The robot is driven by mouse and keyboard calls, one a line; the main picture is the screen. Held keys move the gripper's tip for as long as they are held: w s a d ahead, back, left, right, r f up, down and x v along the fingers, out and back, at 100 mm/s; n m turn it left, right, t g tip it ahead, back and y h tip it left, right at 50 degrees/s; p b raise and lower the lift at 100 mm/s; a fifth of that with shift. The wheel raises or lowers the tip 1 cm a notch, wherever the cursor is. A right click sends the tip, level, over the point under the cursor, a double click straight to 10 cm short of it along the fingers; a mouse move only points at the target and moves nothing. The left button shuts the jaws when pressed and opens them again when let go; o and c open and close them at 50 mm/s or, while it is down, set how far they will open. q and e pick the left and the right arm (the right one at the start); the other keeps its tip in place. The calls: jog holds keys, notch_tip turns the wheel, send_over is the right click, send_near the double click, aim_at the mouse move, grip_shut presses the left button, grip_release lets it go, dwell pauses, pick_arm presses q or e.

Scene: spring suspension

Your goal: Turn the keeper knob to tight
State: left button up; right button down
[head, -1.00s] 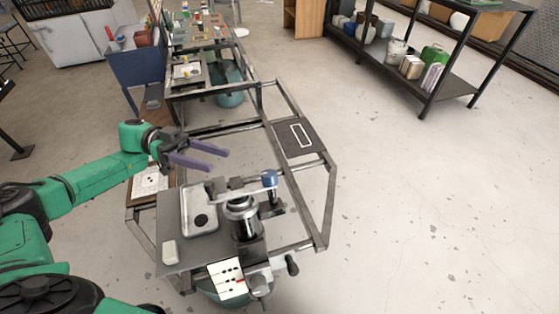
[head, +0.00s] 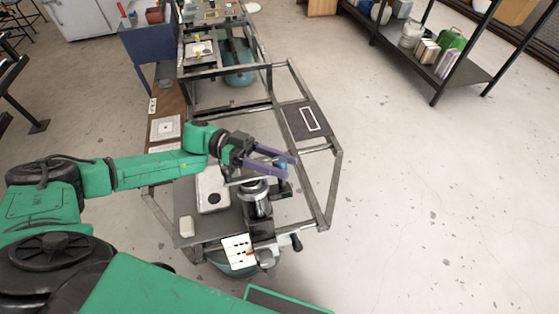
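A metal fixture with a cylindrical spring housing (head: 256,200) stands on the near part of the bench frame. A blue ball knob (head: 284,165) sits at the end of its lever, mostly covered by my gripper. A dark knob (head: 295,242) sticks out at the fixture's lower right; I cannot tell which is the keeper knob. My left gripper (head: 291,167) has its purple fingers apart, on either side of the blue knob; contact cannot be made out. A white plate with black marks (head: 239,252) hangs at the fixture's front. My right gripper is out of view.
A grey tray (head: 211,205) and a small pale block (head: 186,226) lie left of the fixture. A dark panel with a white rectangle (head: 297,123) is on the frame behind. The floor to the right is clear up to a black shelf (head: 468,73).

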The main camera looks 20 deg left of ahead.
pick_arm(q)
grip_shut()
jog(key=g+b, duration=0.1)
jog(key=m+g+b, duration=0.1)
jog(key=shift+w+f+m+b, duration=0.1)
jog(key=shift+f+m+b, duration=0.15)
jog(key=shift+m+b, duration=0.1)
jog(key=shift+r, duration=0.35)
jog(key=shift+o, duration=2.1)
grip_release()
jog(key=shift+a, duration=0.1)
